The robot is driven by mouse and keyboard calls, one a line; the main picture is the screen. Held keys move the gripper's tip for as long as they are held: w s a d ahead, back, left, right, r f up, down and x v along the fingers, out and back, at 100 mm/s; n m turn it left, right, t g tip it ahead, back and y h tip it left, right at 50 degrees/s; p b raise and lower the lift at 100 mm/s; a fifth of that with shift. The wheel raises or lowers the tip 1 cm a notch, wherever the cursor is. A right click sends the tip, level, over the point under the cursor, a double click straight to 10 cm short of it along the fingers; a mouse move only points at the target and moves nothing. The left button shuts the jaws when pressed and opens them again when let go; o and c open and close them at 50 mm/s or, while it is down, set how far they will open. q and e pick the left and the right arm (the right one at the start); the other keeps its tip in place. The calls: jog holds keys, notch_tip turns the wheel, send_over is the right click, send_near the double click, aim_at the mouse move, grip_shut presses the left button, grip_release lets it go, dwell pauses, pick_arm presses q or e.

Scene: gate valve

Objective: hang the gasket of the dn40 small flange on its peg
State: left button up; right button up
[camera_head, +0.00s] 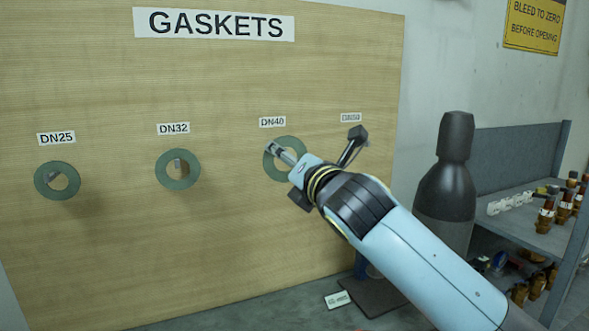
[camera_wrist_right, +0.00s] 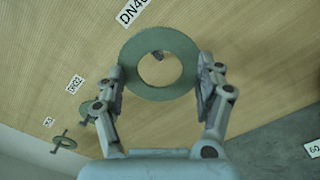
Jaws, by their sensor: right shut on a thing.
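The DN40 gasket, a flat dark green ring (camera_head: 269,162), is at the board just under the DN40 label (camera_head: 272,122). My right gripper (camera_head: 281,154) is shut on it. In the right wrist view the gasket (camera_wrist_right: 160,94) sits between the two fingers (camera_wrist_right: 160,77), which grip its outer edge from both sides. The end of the peg (camera_wrist_right: 158,54) shows through the upper part of the hole. I cannot tell whether the ring is around the peg or still in front of it. My left gripper is not in view.
Green gaskets hang at DN25 (camera_head: 42,180) and DN32 (camera_head: 166,170) to the left. The DN50 label (camera_head: 351,117) is right of DN40, partly by my wrist. A dark cylinder (camera_head: 445,190) and a shelf (camera_head: 525,225) with fittings stand right of the board.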

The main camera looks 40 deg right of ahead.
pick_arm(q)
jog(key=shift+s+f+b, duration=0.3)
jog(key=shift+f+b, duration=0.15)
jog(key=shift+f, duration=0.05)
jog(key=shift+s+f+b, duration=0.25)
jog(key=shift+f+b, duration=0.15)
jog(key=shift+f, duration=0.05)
pick_arm(e)
jog(key=x, duration=0.2)
jog(key=f+x, duration=0.1)
jog(key=x, duration=0.2)
jog(key=shift+w+d, duration=0.1)
jog(key=shift+w, duration=0.1)
jog(key=shift+f, duration=0.1)
jog(key=o, duration=1)
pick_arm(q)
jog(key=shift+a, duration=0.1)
pick_arm(e)
jog(key=shift+s, duration=0.1)
